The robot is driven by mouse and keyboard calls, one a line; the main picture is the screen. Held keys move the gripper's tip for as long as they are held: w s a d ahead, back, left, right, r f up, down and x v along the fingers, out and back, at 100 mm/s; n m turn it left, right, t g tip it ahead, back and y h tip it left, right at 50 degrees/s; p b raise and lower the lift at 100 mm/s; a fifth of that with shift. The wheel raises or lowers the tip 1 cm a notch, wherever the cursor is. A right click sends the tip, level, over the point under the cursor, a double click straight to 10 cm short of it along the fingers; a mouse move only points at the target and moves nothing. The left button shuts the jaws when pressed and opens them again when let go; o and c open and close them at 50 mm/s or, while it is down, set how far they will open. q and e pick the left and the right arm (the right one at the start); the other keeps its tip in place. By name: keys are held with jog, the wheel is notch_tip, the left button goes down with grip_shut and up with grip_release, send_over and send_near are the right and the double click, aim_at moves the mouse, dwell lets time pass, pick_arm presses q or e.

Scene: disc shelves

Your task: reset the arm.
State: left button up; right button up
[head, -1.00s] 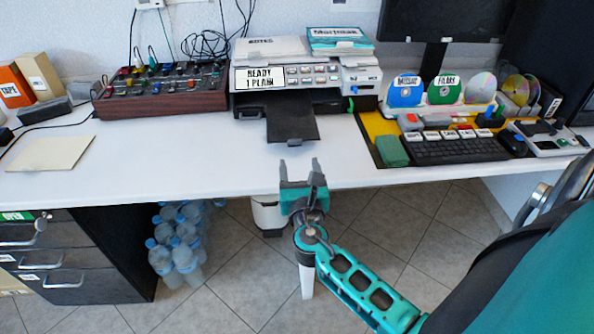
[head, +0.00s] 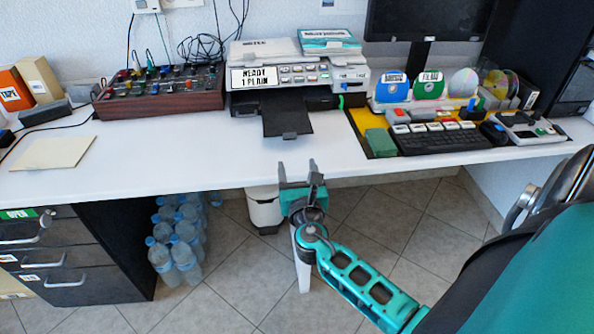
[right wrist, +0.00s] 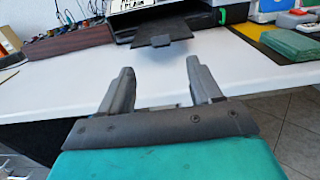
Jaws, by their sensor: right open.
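My right gripper (head: 301,174) is in front of the white desk (head: 225,165), close to its front edge and below the printer's black tray. Its two fingers stand apart with nothing between them. The right wrist view shows the same open, empty fingers (right wrist: 158,85), pointing toward the desk and the black tray (right wrist: 165,40). The teal right forearm comes in from the lower right. My left gripper is in neither current view.
The printer (head: 295,75) stands at the back middle, its black tray (head: 287,117) reaching forward. A knob panel (head: 160,90) is on the left, a keyboard (head: 440,138) and discs (head: 430,85) on the right. Drawers (head: 60,255), bottles (head: 178,240) and a bin (head: 264,208) are below.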

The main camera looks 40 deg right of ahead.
dwell(0.4)
pick_arm(q)
jog(key=shift+y, duration=0.4)
jog(key=r+p, duration=0.1)
jog(key=p, duration=0.1)
jog(key=a+r+p, duration=0.1)
jog(key=p, duration=0.1)
jog(key=s+a+r+p, duration=0.1)
jog(key=p, duration=0.1)
jog(key=shift+s+r, duration=0.1)
jog(key=shift+r, duration=0.15)
pick_arm(e)
jog(key=s+a+f+m+g+y, duration=0.2)
jog(key=s+a+m+y, duration=0.3)
jog(key=m, duration=0.8)
jog(key=s+a+f+m+g+y, duration=0.2)
jog(key=s+a+f+m+y, duration=0.2)
jog(key=s+a+m, duration=0.7)
jog(key=a+m+y, duration=0.1)
jog(key=m+y, duration=0.1)
jog(key=m, duration=0.1)
jog(key=shift+s+g, duration=0.4)
pick_arm(q)
jog(key=shift+d, duration=0.2)
pick_arm(e)
jog(key=shift+a+f, duration=0.1)
